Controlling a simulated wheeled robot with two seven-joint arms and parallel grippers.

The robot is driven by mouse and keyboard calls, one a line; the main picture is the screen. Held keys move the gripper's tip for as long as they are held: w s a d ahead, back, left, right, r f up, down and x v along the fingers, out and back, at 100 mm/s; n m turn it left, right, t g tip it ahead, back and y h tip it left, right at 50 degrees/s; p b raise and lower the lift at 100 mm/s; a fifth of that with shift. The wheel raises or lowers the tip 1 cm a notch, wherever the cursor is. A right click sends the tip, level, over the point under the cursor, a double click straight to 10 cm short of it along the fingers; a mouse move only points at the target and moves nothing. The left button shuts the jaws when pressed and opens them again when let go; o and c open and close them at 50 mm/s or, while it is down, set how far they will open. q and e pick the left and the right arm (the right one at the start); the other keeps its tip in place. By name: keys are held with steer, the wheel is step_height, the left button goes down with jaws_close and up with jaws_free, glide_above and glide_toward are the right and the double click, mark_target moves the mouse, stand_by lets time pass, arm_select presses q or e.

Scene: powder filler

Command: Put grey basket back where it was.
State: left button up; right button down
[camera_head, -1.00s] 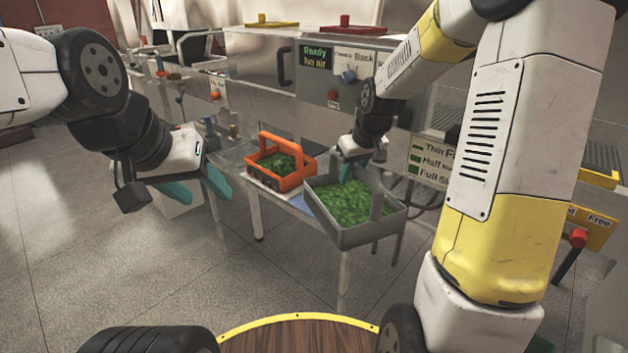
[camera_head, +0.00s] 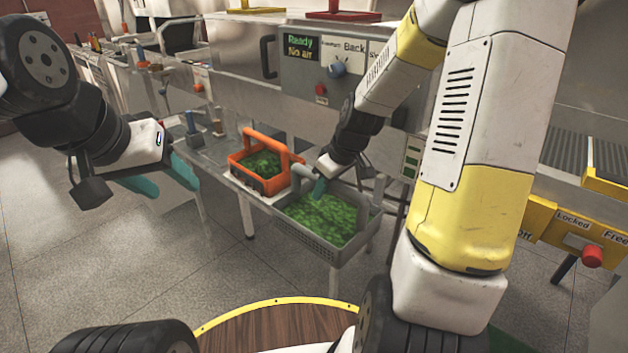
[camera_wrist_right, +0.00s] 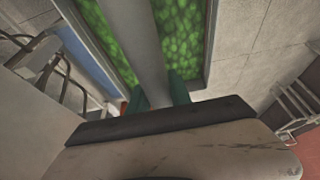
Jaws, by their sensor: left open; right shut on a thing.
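The grey basket (camera_head: 314,247), filled with green pieces, is at the front end of the side table, right of the orange basket. My right gripper (camera_head: 322,186) is shut on the grey basket's handle. The right wrist view shows the grey handle (camera_wrist_right: 145,50) running between the teal fingers (camera_wrist_right: 163,92), with green contents on both sides. I cannot tell whether the basket's underside touches the table. My left gripper (camera_head: 166,180) is open and empty, out to the left over the floor.
An orange basket (camera_head: 262,182) with green contents stands close beside the grey basket on the table. Behind is a machine with a green display (camera_head: 300,47) reading "Ready No air" and a blue knob (camera_head: 337,68). A panel with a red knob (camera_head: 592,257) is at the right.

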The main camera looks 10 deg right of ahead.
steer(key=w+d+f, duration=0.1)
steer(key=w+f, duration=0.1)
steer(key=w, duration=0.5)
steer(key=w+d+f, duration=0.2)
steer(key=w, duration=0.5)
steer(key=shift+w+f, duration=0.2)
steer(key=shift+f, duration=0.2)
steer(key=c, duration=1.2)
jaws_free()
steer(key=shift+f, duration=0.2)
steer(key=shift+o, duration=0.2)
steer(key=s+r+m, duration=0.1)
steer(key=s+r, duration=0.4)
steer(key=r, duration=0.4)
steer(key=s+r, duration=0.6)
steer(key=r, duration=0.4)
steer(key=s+a+r+m+t, duration=0.1)
steer(key=s+r+m, duration=0.1)
steer(key=s, duration=0.9)
steer(key=s+a+r+m+t, duration=0.1)
steer(key=s+a+r+m, duration=0.1)
steer(key=s, duration=1)
steer(key=shift+a+r+m+t+h, duration=0.3)
steer(key=shift+r+m, duration=0.25)
steer(key=shift+m, duration=0.45)
